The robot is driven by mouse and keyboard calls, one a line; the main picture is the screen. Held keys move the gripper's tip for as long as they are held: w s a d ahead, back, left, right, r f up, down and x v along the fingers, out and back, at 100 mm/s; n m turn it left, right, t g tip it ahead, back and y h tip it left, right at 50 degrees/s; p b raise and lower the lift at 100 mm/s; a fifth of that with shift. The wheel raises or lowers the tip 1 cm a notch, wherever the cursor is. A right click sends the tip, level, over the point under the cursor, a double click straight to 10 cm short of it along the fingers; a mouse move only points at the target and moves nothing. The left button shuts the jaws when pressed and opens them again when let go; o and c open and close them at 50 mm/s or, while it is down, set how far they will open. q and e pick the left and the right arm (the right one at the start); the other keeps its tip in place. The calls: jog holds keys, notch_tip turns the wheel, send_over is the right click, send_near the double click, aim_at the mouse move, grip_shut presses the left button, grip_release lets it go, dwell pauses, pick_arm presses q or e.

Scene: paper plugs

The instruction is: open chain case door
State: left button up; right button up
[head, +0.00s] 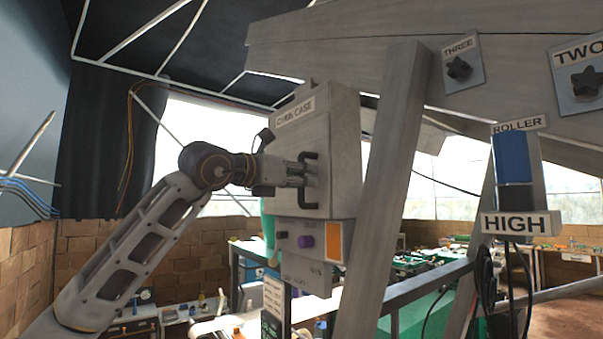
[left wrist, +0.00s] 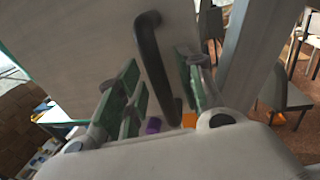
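The chain case (head: 343,140) is a grey box labelled "CHAIN CASE", and its door looks shut. A black bar handle (head: 309,156) stands upright on its front; it also shows in the left wrist view (left wrist: 151,60). My left gripper (head: 301,174) is at the handle. In the left wrist view its green-padded fingers (left wrist: 163,95) are spread apart, with the handle running between them. Clear space shows on both sides of the handle, but contact low down is hard to tell. My right gripper is not in view.
A slanted grey post (head: 382,190) stands just right of the case. Below the door are a purple knob (head: 305,241) and an orange panel (head: 334,242). A blue roller unit (head: 512,160) and a "HIGH" sign (head: 515,224) are further right. Cluttered benches stand behind.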

pick_arm(q)
jog(key=shift+w+d, duration=0.2)
jog(key=shift+w, duration=0.05)
grip_shut()
dwell(0.3)
